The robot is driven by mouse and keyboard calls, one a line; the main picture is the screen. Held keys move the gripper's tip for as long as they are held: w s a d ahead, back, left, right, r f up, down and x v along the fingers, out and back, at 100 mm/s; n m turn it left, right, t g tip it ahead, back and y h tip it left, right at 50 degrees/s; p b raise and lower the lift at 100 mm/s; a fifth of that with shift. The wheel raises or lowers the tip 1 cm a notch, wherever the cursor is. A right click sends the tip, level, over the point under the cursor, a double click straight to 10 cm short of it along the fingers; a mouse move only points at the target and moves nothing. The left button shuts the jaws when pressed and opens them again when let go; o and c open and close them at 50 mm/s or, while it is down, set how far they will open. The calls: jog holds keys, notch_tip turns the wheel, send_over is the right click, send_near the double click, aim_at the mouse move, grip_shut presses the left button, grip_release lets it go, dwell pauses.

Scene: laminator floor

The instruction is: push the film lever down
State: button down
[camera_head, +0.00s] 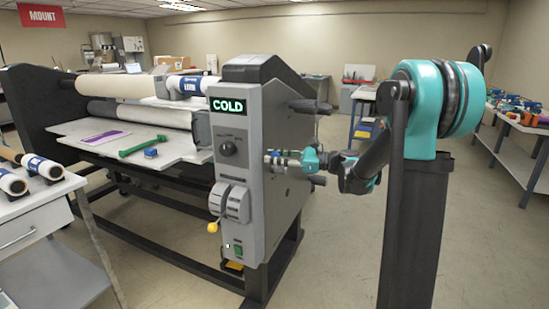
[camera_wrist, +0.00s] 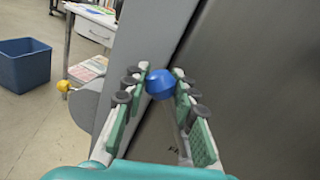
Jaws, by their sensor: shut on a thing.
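The laminator (camera_head: 232,165) stands in the middle of the head view, with a lit COLD display on its grey end panel. My gripper (camera_head: 278,158) reaches in from the right to the side of this panel. In the wrist view, a round blue knob (camera_wrist: 160,84) sits between the fingertips of my gripper (camera_wrist: 161,82), which are shut on it. I take it for the film lever's knob; its shaft is barely visible behind it, against the dark side panel. In the head view I cannot make out the knob at my fingers.
A lever with a yellow knob (camera_head: 212,227) is low on the panel's front; the knob also shows in the wrist view (camera_wrist: 64,86). Dark roller ends (camera_head: 312,107) stick out above my gripper. A blue bin (camera_wrist: 25,64) stands on the floor.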

jog(key=shift+s+f, duration=0.1)
jog(key=shift+s+a+f+n, duration=0.2)
jog(key=shift+s+f+n, duration=0.35)
jog(key=shift+n, duration=0.25)
jog(key=s+f+n, duration=0.1)
jog(key=f+n, duration=0.1)
jog(key=f+n+h, duration=0.1)
jog(key=f+n, duration=0.1)
jog(key=s+a+f+n, duration=0.1)
jog(key=f+n, duration=0.1)
jog(key=shift+s+f+h, duration=0.3)
jog(key=shift+f+h, duration=0.05)
jog(key=shift+h, duration=0.05)
jog(key=shift+f+n+t, duration=0.6)
jog(key=shift+f+n, duration=0.7)
jog(key=shift+f, duration=0.2)
jog(key=c, duration=1.2)
grip_release()
jog(key=shift+d, duration=0.1)
jog(key=v, duration=1.2)
jog(key=shift+w+r, duration=0.1)
jog(key=shift+r, duration=0.05)
